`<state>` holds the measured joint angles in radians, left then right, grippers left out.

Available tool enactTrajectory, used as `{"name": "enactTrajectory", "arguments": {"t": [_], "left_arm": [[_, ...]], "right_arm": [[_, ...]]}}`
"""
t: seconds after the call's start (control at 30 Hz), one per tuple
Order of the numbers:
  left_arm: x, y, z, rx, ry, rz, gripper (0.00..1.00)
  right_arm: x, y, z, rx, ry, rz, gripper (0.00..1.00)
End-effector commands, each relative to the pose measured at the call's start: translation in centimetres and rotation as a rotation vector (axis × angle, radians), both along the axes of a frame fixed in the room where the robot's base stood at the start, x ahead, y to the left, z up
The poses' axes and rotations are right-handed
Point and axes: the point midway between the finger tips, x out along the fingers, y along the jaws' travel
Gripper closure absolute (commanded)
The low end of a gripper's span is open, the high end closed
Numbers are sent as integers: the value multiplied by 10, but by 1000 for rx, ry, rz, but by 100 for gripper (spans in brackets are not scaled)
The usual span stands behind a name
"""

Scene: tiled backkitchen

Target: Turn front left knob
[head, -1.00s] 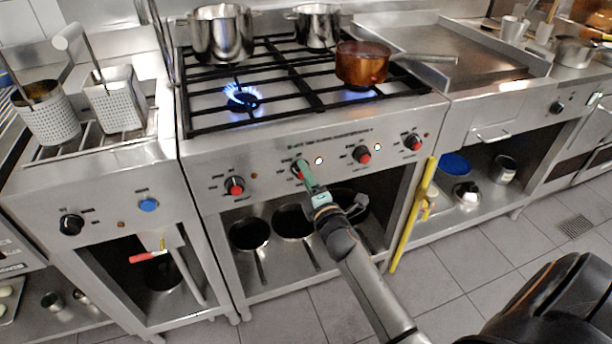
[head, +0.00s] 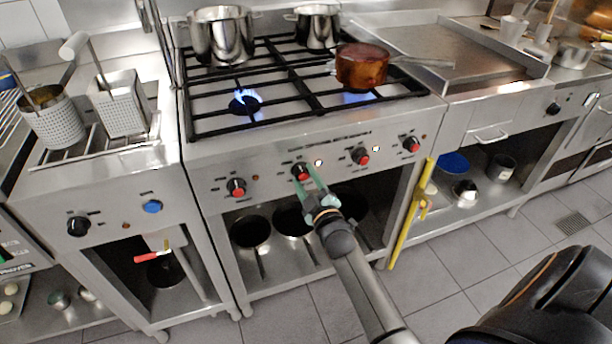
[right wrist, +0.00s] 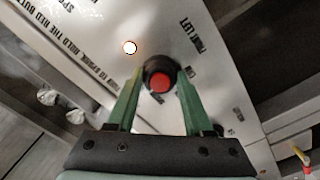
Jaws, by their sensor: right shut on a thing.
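The stove's front panel carries a row of black knobs with red centres. My right gripper (head: 316,188) reaches up to the second knob from the left, the front left knob (head: 301,172). In the right wrist view the same knob (right wrist: 159,80) sits between my two green fingers (right wrist: 158,98), and lettering beside it reads "front left". The right gripper is shut on this knob, one finger on each side. A blue flame (head: 244,101) burns at the front left burner. My left gripper is in neither view.
Other knobs are on both sides: a left one (head: 236,187), and two to the right (head: 360,156) (head: 411,144). A copper pan (head: 362,68) stands over a blue glow. Steel pots (head: 222,36) are at the back. A yellow bar (head: 410,215) stands right of the open shelf.

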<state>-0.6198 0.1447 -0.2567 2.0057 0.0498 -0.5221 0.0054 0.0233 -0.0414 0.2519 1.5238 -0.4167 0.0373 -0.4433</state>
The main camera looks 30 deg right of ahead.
Motion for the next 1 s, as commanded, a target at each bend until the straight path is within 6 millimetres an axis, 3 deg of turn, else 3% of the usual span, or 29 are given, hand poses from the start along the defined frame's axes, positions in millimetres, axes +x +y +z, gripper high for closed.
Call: {"name": "enactTrajectory", "arguments": {"t": [0.4, 1.0], "left_arm": [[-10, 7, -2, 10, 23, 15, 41], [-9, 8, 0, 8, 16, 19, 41]], "right_arm": [[0, 1, 0, 202, -48, 1, 100], [0, 1, -1, 237, -56, 1, 100]]}}
